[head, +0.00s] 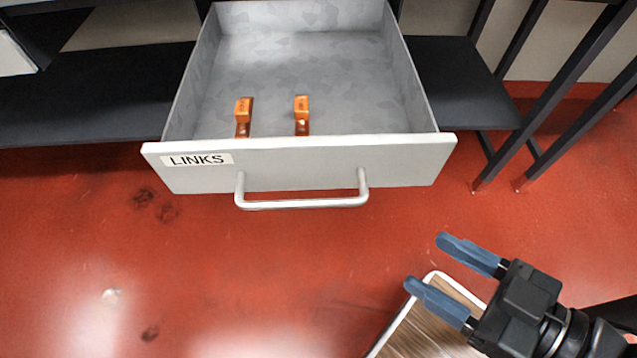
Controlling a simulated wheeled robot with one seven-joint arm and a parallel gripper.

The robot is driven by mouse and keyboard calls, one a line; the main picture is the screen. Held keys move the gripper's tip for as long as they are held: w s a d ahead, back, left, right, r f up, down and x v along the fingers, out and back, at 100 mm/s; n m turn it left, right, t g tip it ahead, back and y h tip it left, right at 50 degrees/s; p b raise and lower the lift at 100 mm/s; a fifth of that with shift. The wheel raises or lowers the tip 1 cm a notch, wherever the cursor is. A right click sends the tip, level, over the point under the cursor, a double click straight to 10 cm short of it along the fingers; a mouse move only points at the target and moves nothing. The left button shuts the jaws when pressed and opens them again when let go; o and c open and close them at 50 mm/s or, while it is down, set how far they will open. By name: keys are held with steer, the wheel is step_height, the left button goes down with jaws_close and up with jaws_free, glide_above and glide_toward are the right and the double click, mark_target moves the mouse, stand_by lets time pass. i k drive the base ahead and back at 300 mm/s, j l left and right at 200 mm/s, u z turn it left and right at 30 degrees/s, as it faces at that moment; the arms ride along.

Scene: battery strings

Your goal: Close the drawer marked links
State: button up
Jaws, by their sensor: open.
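The drawer marked LINKS (300,165) is pulled out and open. Its front carries a white label (197,160) at the left and a silver bar handle (300,204). Two orange links (243,116) and (302,114) lie inside near the front. My gripper (424,262) is at the lower right, open and empty. Its blue fingers point up and left, toward the drawer front. In the picture it is below and right of the handle, apart from it.
Dark shelves (90,95) flank the drawer on both sides. Black frame legs (550,95) stand at the right. A board with a wood-look top and a pale rim (395,335) shows under my gripper. The red floor (230,270) before the drawer looks clear.

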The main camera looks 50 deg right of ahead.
mark_target(372, 123)
steer(key=k+l+u, duration=0.55)
steer(key=k+u, duration=0.15)
steer(key=u, duration=0.15)
